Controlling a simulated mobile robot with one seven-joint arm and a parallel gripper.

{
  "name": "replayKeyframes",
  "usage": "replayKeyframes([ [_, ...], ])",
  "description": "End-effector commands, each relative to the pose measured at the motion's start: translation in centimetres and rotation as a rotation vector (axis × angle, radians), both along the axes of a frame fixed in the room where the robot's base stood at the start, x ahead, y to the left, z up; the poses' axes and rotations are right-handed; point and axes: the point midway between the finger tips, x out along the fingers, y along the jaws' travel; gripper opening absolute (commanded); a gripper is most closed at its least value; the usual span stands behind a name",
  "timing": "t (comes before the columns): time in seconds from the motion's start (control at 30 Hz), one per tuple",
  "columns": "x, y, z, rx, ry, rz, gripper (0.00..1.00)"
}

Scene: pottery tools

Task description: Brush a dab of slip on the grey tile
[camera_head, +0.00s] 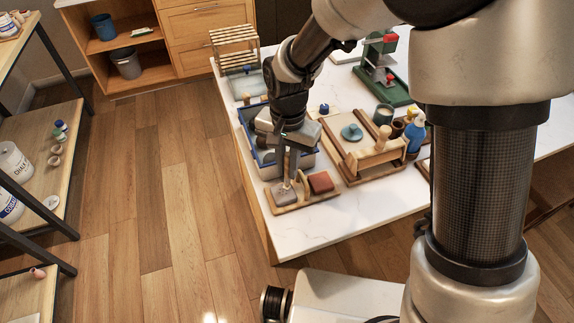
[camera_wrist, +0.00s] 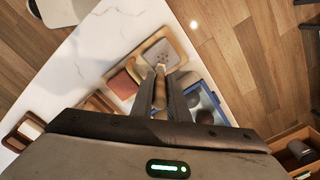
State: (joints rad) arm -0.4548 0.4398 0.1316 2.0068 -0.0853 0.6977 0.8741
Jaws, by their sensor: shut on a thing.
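The grey tile (camera_head: 281,197) lies at the left end of a small wooden tray (camera_head: 292,208) near the table's front left corner. In the wrist view the tile (camera_wrist: 157,54) shows several small dark marks; I cannot tell whether any is slip. My gripper (camera_head: 286,172) is above the tile, pointing down, shut on a brush with a pale wooden handle (camera_wrist: 160,73). The fingers (camera_wrist: 161,92) flank the handle. The brush's lower end is hidden in the wrist view, and I cannot tell whether it touches the tile.
A red-brown block (camera_head: 320,182) sits beside the tile on the tray. A blue-rimmed bin (camera_head: 309,158) stands close behind. To the right are a wooden board with a teal lid (camera_head: 352,132), a blue bottle (camera_head: 414,134) and cups. The white tabletop (camera_head: 335,217) is bare in front.

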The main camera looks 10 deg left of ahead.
Motion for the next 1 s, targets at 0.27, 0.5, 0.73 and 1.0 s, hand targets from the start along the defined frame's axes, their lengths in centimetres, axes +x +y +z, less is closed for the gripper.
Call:
replayKeyframes([
  [0.27,-0.1,-0.3,-0.3,-0.006,0.005,-0.002,0.01],
  [0.5,-0.1,-0.4,-0.3,-0.007,0.006,-0.002,0.01],
  [0.73,-0.1,-0.3,1.5,-0.005,0.003,-0.002,0.01],
  [1.0,-0.1,-0.2,4.3,-0.003,0.003,-0.001,0.01],
])
